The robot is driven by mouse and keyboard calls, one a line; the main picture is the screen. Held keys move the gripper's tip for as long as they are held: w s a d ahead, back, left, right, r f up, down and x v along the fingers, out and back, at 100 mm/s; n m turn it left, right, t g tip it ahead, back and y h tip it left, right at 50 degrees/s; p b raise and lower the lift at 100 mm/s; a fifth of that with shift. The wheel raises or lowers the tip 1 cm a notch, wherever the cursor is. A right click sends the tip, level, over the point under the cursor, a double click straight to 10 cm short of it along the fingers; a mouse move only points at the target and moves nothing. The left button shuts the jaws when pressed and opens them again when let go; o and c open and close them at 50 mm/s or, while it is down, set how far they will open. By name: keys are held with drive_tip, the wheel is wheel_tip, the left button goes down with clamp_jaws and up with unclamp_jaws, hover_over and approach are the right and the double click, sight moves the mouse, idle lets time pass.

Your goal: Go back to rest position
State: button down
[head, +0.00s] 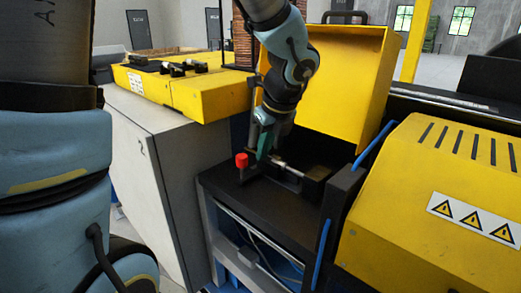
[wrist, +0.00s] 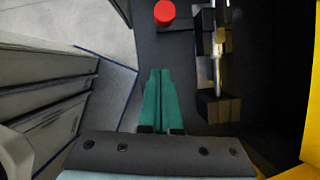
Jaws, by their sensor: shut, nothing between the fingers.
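My gripper (head: 264,147) reaches down over the black worktop (head: 262,208) of the machine in the head view. In the wrist view, the green fingers of my gripper (wrist: 160,72) are together with nothing between them. They are left of a dark clamp fixture (wrist: 217,108) that has a bright metal rod (wrist: 216,68) along it. The fixture and rod also show right of my gripper in the head view. A red button (wrist: 164,12) is beyond the fingertips; in the head view the red button (head: 242,160) is left of my gripper.
A raised yellow cover (head: 340,85) stands behind and right of my arm. A yellow machine housing (head: 440,190) with warning signs fills the right. A grey cabinet (head: 160,180) with a yellow top (head: 190,88) stands on the left. Blue handles (head: 374,145) stick out by the housing.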

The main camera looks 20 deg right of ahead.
drive_tip(key=a+f+n+g, duration=0.1)
drive_tip(key=a+f+n, duration=0.1)
drive_tip(key=a+n, duration=1)
drive_tip(key=a+f+n+g+h, duration=0.1)
drive_tip(key=a+f+n, duration=0.2)
drive_tip(key=a+n, duration=0.9)
drive_tip(key=s+n, duration=0.1)
drive_tip(key=n, duration=0.6)
drive_tip(key=shift+g+h, duration=0.3)
drive_tip(key=c, duration=1.5)
unclamp_jaws()
drive_tip(key=shift+a, duration=0.1)
